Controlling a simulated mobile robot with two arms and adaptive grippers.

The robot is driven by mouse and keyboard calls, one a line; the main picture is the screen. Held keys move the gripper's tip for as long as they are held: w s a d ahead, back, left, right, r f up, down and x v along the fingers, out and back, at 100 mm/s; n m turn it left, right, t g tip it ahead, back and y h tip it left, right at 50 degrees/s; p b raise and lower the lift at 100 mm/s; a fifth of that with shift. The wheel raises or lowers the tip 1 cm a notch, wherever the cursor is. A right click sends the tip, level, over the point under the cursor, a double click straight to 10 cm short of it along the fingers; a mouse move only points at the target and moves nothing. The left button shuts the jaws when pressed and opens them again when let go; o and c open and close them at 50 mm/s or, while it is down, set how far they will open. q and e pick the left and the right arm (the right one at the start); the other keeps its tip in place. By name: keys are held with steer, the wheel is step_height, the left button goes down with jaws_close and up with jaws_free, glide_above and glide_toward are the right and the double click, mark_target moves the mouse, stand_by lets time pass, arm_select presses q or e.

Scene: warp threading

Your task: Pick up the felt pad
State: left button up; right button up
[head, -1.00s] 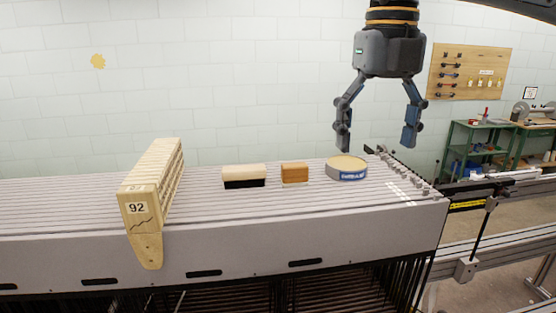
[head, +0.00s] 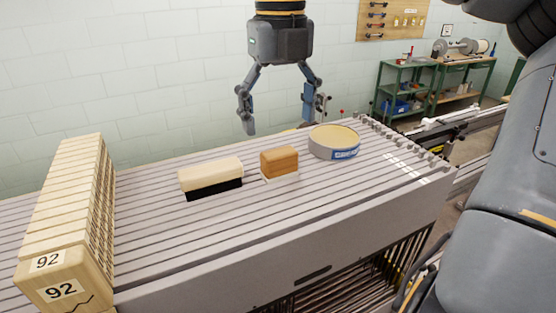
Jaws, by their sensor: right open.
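The felt pad (head: 280,163) looks to be the small orange-brown block with a white layer underneath. It rests on the slatted grey top of the machine, between a brush and a round tin. My right gripper (head: 279,124) hangs from above with its fingers spread wide and nothing between them. In the picture its fingertips are just above the pad, apart from it; the exact depth gap is hard to tell. My left gripper is not in view.
A cream brush (head: 210,176) with black bristles lies left of the pad. A round tin (head: 334,142) with a blue label sits close on its right. A row of wooden pieces marked 92 (head: 62,240) stands at the left. Slats in front of the pad are clear.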

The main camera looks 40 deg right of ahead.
mark_target(280, 153)
step_height(280, 153, down, 3)
steer(key=shift+f+p, duration=0.1)
steer(key=shift+p, duration=0.35)
step_height(280, 153, down, 3)
steer(key=shift+d+f+p, duration=0.15)
steer(key=shift+f+p, duration=0.05)
steer(key=shift+p, duration=0.45)
steer(key=shift+f, duration=0.4)
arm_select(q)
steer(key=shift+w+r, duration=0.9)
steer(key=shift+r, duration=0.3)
arm_select(e)
steer(key=shift+c, duration=0.4)
steer(key=c, duration=0.4)
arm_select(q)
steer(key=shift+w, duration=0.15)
arm_select(e)
steer(key=c, duration=0.8)
